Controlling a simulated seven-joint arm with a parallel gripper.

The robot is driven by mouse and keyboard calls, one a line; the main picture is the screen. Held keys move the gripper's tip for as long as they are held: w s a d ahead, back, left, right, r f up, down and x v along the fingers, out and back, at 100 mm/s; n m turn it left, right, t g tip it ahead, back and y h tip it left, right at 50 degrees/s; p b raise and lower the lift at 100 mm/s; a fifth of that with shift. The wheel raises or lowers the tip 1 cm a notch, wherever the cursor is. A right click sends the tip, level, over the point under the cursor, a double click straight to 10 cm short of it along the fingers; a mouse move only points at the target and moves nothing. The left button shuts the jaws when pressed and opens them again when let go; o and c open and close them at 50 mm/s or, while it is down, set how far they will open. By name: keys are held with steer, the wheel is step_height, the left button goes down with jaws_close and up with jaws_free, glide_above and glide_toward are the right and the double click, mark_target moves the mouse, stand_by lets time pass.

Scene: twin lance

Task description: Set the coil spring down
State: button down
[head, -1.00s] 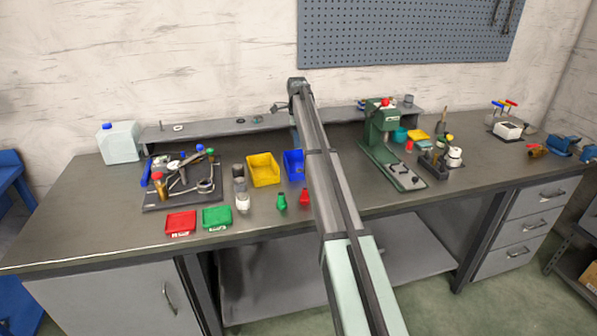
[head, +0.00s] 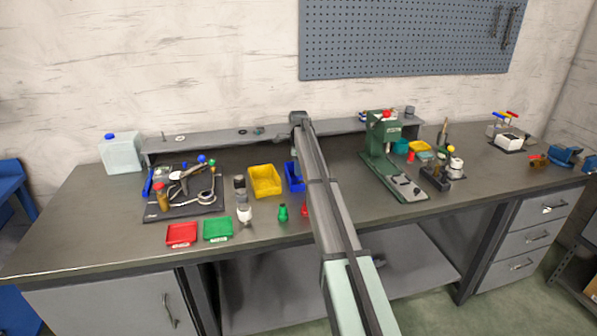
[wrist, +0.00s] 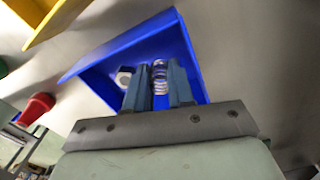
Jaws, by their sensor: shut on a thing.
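The silver coil spring (wrist: 160,76) shows in the wrist view between the two blue-grey fingers of my gripper (wrist: 159,88), which is shut on it. The spring and fingertips are over or inside the blue bin (wrist: 105,72); I cannot tell whether the spring touches the bin floor. A light hex nut (wrist: 124,76) lies in the bin, left of the fingers. In the head view the blue bin (head: 292,178) is partly hidden by my arm, and the gripper and spring are hidden there.
A yellow bin (head: 264,181) stands left of the blue bin. A green piece (head: 283,212) and a red piece (wrist: 38,108) stand near the bins. A green press (head: 385,155) is to the right, a grey shelf (head: 215,142) behind.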

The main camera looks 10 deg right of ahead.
steer(key=shift+f, duration=0.6)
steer(key=shift+f, duration=0.15)
steer(key=c, duration=1.3)
jaws_free()
steer(key=shift+o, duration=0.2)
step_height(320, 180, up, 12)
steer(key=shift+r, duration=0.2)
